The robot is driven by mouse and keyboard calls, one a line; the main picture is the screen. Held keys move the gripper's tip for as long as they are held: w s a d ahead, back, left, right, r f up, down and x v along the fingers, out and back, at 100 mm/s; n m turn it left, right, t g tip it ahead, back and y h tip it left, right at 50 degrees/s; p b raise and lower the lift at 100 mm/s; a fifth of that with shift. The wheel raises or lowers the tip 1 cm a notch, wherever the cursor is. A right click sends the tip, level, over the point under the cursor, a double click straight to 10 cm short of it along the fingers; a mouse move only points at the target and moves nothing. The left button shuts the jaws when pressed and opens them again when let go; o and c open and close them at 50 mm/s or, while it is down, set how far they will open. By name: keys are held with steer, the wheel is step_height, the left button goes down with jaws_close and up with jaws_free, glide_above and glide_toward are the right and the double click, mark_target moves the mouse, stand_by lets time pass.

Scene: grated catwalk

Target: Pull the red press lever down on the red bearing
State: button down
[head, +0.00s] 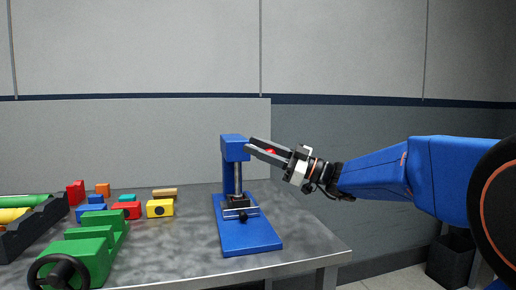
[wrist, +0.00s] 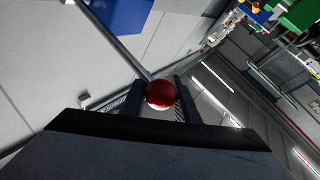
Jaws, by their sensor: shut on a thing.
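The blue press (head: 235,150) stands on a blue base plate (head: 248,237) at the right part of the table. My gripper (head: 262,149) is at the right of the press head, shut on the red ball knob (head: 270,152) of the lever. In the wrist view the red knob (wrist: 160,94) sits between my two fingers, and a thin grey rod (wrist: 115,43) runs from it to the upper left. A red block with a dark hole (head: 126,210), perhaps the red bearing, lies on the table left of the press. I see no red part under the press head.
Several coloured blocks, among them a yellow one (head: 159,208), lie left of the press. A green vise (head: 92,250) with a black handwheel is at the front left. A dark tray (head: 35,228) holds coloured cylinders. The table's right corner is clear.

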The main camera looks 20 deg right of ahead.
steer(key=c, duration=1.4)
jaws_free()
steer(key=shift+s+a+r, duration=0.1)
steer(key=shift+s+a, duration=0.15)
steer(key=shift+s, duration=0.1)
steer(key=shift+w+d, duration=0.1)
steer(key=v, duration=1.7)
steer(key=shift+d+f, duration=0.1)
steer(key=shift+f, duration=0.1)
